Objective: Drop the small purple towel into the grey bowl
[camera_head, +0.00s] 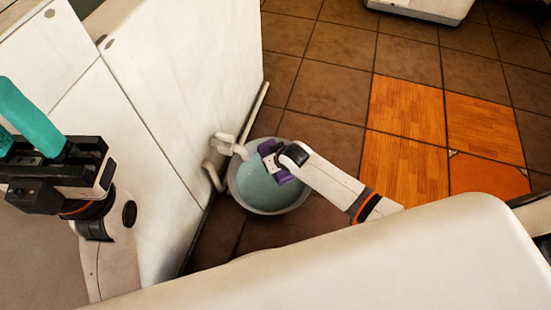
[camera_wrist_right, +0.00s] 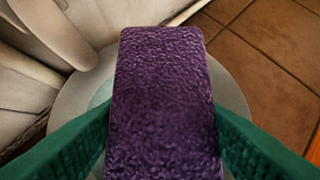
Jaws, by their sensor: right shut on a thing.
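The small purple towel (camera_wrist_right: 165,100) is a folded, rough-textured block between the green fingers of my right gripper (camera_wrist_right: 165,145), which is shut on it. In the head view my right gripper (camera_head: 272,163) is over the grey bowl (camera_head: 272,212), and purple towel ends (camera_head: 284,178) show at its sides. The round bowl has a bluish-green inside and stands on the floor. The bowl's rim also shows behind the towel in the wrist view (camera_wrist_right: 228,92). The towel's height above the bowl is unclear. My left gripper (camera_head: 28,125), with teal fingers, is at the left edge, partly cut off.
A white cabinet wall (camera_head: 190,75) stands close to the bowl's left. A pale curved pipe (camera_head: 229,147) reaches from it to the bowl's rim. Brown floor tiles (camera_head: 330,80) are clear to the right, with orange wood-patterned tiles (camera_head: 405,110) farther right.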

